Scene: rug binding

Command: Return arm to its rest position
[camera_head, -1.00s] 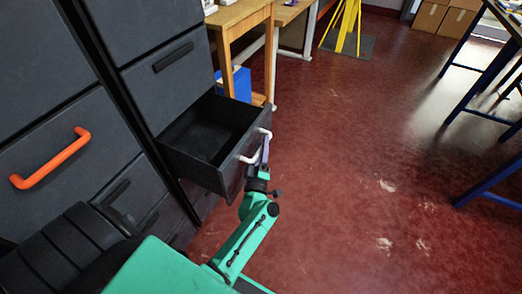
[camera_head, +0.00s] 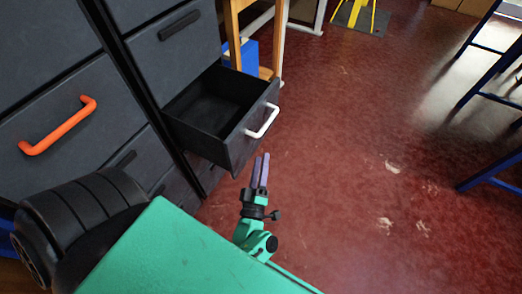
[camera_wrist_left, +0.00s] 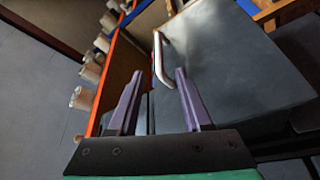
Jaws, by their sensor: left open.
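My left gripper (camera_head: 261,172) has purple fingers on a green arm. It is open and empty, just in front of and below the pulled-out drawer, apart from its white handle. The dark grey drawer (camera_head: 243,143) stands open and looks empty inside. Its white handle (camera_head: 264,121) is on the front face. In the left wrist view the gripper (camera_wrist_left: 155,95) points toward the drawer front (camera_wrist_left: 225,60), with the handle (camera_wrist_left: 161,58) beyond the fingertips and nothing between them. My right gripper is not in view.
A dark cabinet with an orange handle (camera_head: 57,126) stands at the left. A wooden table (camera_head: 233,30) with a blue box (camera_head: 243,56) is behind the drawer. Blue table legs (camera_head: 490,172) are at the right. The red floor in the middle is clear. Several spools (camera_wrist_left: 82,97) show in the wrist view.

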